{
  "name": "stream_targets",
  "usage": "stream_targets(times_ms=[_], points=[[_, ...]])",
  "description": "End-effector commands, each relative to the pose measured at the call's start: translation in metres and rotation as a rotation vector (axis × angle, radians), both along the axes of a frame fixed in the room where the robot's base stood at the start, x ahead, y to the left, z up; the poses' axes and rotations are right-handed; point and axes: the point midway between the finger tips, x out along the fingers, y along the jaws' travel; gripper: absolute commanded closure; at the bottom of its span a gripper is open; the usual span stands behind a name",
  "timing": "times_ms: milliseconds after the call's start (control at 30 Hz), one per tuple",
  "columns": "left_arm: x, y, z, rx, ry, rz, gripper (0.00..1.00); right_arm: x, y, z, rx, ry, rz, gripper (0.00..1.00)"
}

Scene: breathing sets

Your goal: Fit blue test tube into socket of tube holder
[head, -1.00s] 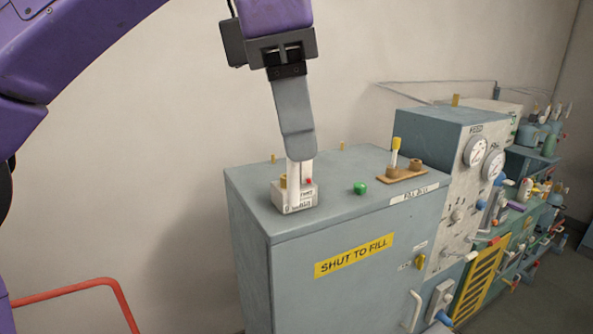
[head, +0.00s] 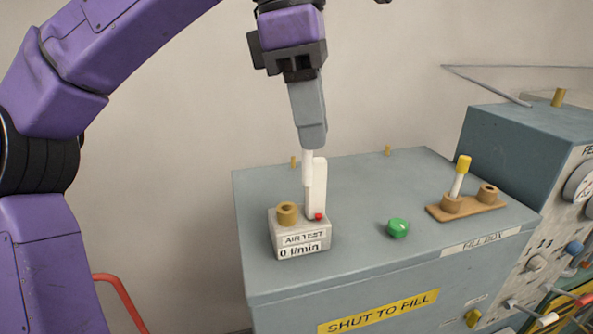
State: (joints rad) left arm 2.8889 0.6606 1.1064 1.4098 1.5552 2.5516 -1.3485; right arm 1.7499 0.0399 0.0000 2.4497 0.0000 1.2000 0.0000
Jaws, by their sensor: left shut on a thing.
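My left gripper (head: 312,140) points down above the air test block and is shut on a slim white tube (head: 307,166). The tube's upper part is hidden by the fingers, so I see no blue on it. Its lower part hangs in front of the block's white column. The grey air test block (head: 301,235) has a brass ring (head: 287,213) on top. A brown tube holder (head: 466,208) lies to the right on the cabinet. Its left socket has a yellow-capped tube (head: 459,177) in it, leaning slightly. Its right socket (head: 488,193) looks empty. My right gripper is not in view.
A taller grey panel unit (head: 525,135) rises at the right. A red rail (head: 122,301) is at lower left.

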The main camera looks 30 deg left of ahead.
Motion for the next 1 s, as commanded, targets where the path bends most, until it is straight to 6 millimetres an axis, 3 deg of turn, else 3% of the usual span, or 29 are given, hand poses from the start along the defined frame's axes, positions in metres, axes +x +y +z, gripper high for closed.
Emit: stream_targets(times_ms=[33,200,467,600,833,867,900,933,1000], points=[[0.009,0.013,-0.005,-0.003,0.004,0.000,1.00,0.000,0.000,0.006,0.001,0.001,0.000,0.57],[0.030,0.036,-0.044,-0.001,0.014,0.000,1.00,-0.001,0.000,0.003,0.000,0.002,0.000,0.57],[0.043,0.057,-0.071,0.000,0.016,0.002,1.00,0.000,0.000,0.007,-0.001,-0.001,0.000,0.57],[0.041,0.056,-0.097,0.001,0.018,0.002,1.00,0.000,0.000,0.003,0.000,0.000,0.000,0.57],[0.041,0.055,-0.103,0.003,0.025,0.004,1.00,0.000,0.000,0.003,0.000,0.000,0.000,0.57],[0.040,0.055,-0.103,0.003,0.025,0.004,0.71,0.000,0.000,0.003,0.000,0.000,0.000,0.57],[0.040,0.055,-0.103,0.003,0.025,0.004,0.58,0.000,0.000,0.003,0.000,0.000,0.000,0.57],[0.040,0.055,-0.103,0.002,0.023,0.004,0.54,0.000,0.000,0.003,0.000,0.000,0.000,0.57],[0.040,0.055,-0.102,0.002,0.021,0.004,0.54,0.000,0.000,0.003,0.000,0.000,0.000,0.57]])
